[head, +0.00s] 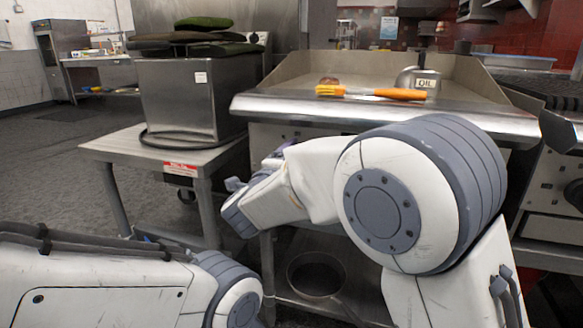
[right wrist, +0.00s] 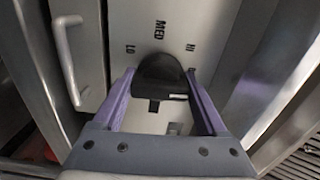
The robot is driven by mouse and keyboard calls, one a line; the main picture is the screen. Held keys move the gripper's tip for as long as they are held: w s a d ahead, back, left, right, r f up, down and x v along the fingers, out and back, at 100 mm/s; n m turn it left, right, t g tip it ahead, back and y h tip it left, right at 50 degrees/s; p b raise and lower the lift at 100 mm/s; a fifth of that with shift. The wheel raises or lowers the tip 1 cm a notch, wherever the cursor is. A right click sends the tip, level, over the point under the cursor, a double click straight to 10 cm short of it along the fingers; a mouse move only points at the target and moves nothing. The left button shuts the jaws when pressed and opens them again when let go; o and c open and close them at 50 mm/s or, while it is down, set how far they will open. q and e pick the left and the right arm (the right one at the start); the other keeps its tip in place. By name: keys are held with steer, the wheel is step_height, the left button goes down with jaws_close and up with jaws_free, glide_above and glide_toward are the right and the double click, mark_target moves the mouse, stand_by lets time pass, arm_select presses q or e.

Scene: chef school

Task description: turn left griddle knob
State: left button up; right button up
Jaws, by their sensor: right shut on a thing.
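The griddle (head: 460,72) stands at the back right in the head view, its front panel mostly behind my right arm. In the right wrist view a black knob (right wrist: 160,75) sits on a light panel (right wrist: 190,20) marked LO, MED and HI. My right gripper (right wrist: 160,88) has its purple fingers on either side of this knob and is shut on it. In the head view only a bit of purple shows of the right gripper, past the wrist. My left arm enters at the lower left, but its gripper is out of view.
A steel bin (head: 190,100) with dark green items on top stands on a low steel table (head: 205,155) at the left. A bar handle (right wrist: 66,60) is left of the panel.

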arm_select(q)
steer(key=shift+f, duration=0.45)
arm_select(e)
steer(key=shift+a+f+m, duration=0.1)
steer(key=shift+f+m, duration=0.05)
steer(key=shift+m, duration=0.25)
steer(key=o, duration=1.3)
